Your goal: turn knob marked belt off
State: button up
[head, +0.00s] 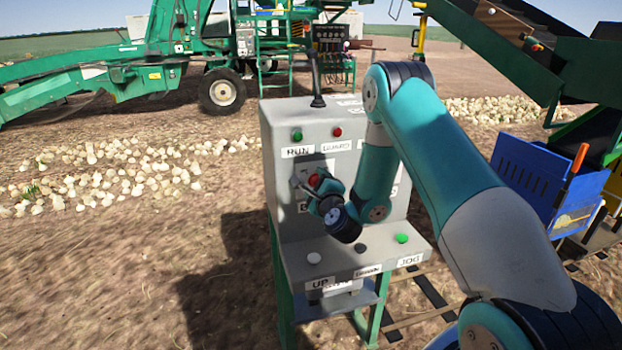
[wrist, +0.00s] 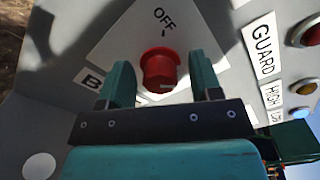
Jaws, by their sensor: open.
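The red knob (wrist: 160,70) sits on a pale plate on the grey control panel, with the word OFF (wrist: 165,16) printed beyond it in the wrist view. A label beginning with B (wrist: 92,80) shows beside it, mostly hidden by a finger. My gripper (wrist: 162,82) is open, with one teal finger on each side of the knob. I cannot tell whether the fingers touch it.
A blue crate (head: 530,180) stands right. Onions (head: 110,175) lie on soil at left.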

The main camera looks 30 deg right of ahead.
jog(key=shift+c, duration=0.4)
jog(key=c, duration=0.9)
jog(key=shift+o, duration=0.2)
jog(key=shift+n, duration=0.3)
jog(key=n+p, duration=0.1)
jog(key=n, duration=0.2)
jog(key=shift+n, duration=0.3)
jog(key=n+p, duration=0.1)
jog(key=n, duration=0.3)
jog(key=shift+f+n, duration=0.1)
jog(key=shift+n, duration=0.2)
jog(key=n+p, duration=0.2)
jog(key=n, duration=0.2)
jog(key=shift+n, duration=0.3)
jog(key=shift+f+n+p, duration=0.2)
jog(key=shift+n+p, duration=0.45)
jog(key=shift+n, duration=1.55)
jog(key=shift+d, duration=0.1)
